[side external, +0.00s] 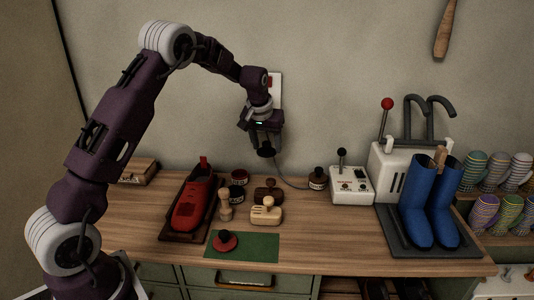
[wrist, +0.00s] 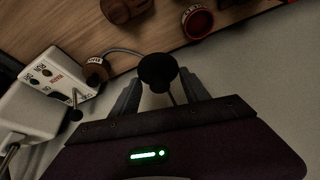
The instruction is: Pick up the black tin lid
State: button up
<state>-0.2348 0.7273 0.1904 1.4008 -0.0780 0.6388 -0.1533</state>
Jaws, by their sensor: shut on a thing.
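The black tin lid (side external: 266,152) is a small dark round piece, held in the air above the back of the bench. In the wrist view the lid (wrist: 158,70) shows as a black disc between the fingertips. My gripper (side external: 264,143) is shut on it, pointing down near the wall. In the wrist view my gripper (wrist: 160,90) has a finger on each side of the lid, and a thin stem-like shape runs below the disc. The lid's far side is hidden.
Below are labelled tins (side external: 238,178), brushes (side external: 266,214) and a red shoe (side external: 194,204) in a tray. A green mat (side external: 258,248) bears a red disc with a black knob. A white switch box (side external: 351,186) and blue boots (side external: 416,205) stand right. The front right bench is clear.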

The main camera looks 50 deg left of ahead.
jog(key=s+d, duration=1.2)
jog(key=d, duration=0.1)
jog(key=a+f+n+g+y, duration=0.2)
jog(key=a+n, duration=0.4)
jog(key=a, duration=0.8)
jog(key=shift+d+f, duration=0.1)
jog(key=shift+f, duration=2.8)
jog(key=shift+f, duration=0.2)
jog(key=o, duration=1.8)
jog(key=shift+o, duration=0.2)
notch_tip(320, 180, up, 7)
grip_shut()
